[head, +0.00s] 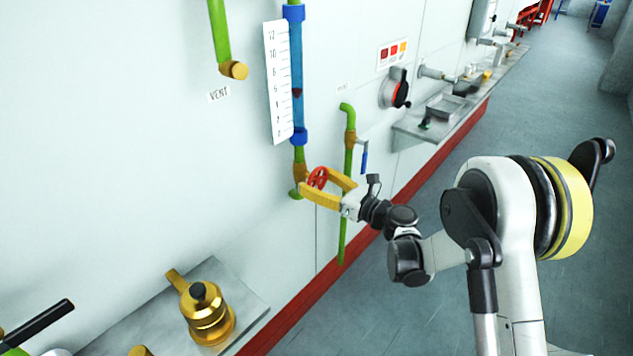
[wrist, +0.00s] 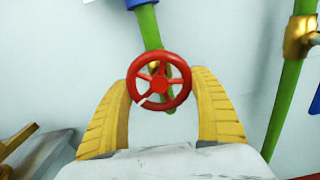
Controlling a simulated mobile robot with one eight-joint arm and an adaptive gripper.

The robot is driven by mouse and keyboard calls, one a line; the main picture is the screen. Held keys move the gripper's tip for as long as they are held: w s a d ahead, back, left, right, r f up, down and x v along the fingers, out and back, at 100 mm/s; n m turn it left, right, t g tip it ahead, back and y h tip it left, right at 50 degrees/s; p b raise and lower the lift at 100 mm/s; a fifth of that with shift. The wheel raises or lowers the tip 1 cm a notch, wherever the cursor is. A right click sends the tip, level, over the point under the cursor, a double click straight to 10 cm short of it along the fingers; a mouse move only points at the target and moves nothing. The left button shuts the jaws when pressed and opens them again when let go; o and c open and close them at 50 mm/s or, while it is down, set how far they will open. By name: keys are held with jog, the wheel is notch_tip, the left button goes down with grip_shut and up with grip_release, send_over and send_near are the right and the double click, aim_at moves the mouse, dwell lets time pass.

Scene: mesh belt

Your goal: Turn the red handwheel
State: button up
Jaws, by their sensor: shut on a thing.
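The red handwheel (head: 317,178) sits on the green pipe below the blue gauge tube, near the wall. In the wrist view the red handwheel (wrist: 160,81) faces me, with its spokes and hub in clear sight. My gripper (head: 318,186) has yellow fingers, one on each side of the wheel. In the wrist view the fingers of my gripper (wrist: 161,85) are shut on the wheel's rim from left and right. The valve body behind the wheel is mostly hidden.
A green pipe (head: 348,160) with a blue-handled valve (head: 364,160) stands just right of the wheel. A white scale (head: 278,82) hangs above. The floor (head: 400,310) at right is open.

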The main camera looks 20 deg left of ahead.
jog(key=n+b, duration=0.1)
jog(key=n, duration=0.3)
jog(key=shift+f, duration=0.1)
jog(key=n, duration=0.3)
jog(key=shift+w+d+n, duration=0.1)
jog(key=shift+w+n, duration=0.05)
jog(key=shift+n, duration=0.15)
jog(key=n+b, duration=0.1)
jog(key=n, duration=0.7)
jog(key=shift+r, duration=0.2)
jog(key=n, duration=0.5)
jog(key=shift+r+b, duration=0.1)
jog(key=shift+b, duration=0.25)
jog(key=shift+r+n, duration=0.1)
jog(key=shift+n, duration=2.4)
